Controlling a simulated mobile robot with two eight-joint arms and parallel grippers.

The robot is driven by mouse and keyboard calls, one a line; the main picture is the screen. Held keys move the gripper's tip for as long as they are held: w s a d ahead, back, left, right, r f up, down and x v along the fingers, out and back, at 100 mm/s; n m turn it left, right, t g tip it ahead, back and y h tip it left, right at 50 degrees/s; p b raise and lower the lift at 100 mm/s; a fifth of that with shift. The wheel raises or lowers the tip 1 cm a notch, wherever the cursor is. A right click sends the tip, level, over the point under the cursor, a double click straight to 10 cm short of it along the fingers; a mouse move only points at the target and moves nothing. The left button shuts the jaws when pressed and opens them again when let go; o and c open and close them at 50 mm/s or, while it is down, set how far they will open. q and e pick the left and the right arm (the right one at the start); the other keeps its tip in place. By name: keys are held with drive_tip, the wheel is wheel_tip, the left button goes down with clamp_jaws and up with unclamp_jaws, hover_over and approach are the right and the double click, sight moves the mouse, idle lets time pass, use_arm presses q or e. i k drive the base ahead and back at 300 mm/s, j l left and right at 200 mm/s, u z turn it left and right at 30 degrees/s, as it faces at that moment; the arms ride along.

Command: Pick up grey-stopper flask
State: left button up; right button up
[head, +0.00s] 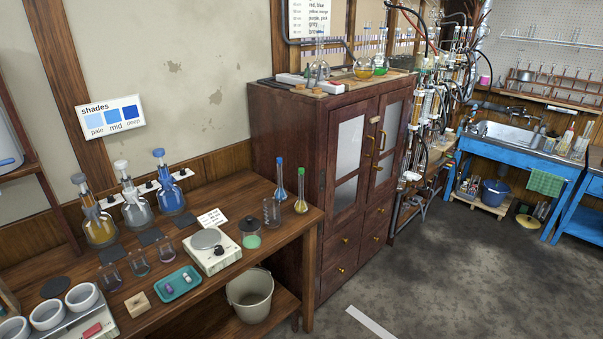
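Three round stoppered flasks stand in a row along the back of the wooden bench at the left. The left flask (100,230) holds amber liquid and has a dull grey-blue stopper (79,179). The middle flask (136,212) holds pale greyish liquid and has a whitish-grey stopper (121,166). The right flask (171,198) holds blue liquid and has a blue stopper (158,154). From this view I cannot tell for sure which of the left and middle stoppers counts as grey. Neither of my grippers is in view.
Dark mats and small glass beakers (139,264) stand in front of the flasks. A teal tray (178,284), a white balance-like device (213,249) and white bowls (81,297) crowd the bench front (215,295). A tall wooden cabinet (290,150) stands right. Open floor (450,270) lies beyond.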

sight(300, 206)
drive_tip(key=i+l+u, duration=0.1)
drive_tip(key=i+l, duration=0.4)
drive_tip(key=i+l+u, duration=0.15)
drive_tip(key=i+l, duration=0.35)
drive_tip(key=i+l+u, duration=0.1)
drive_tip(key=i+l, duration=0.35)
drive_tip(key=l, duration=0.2)
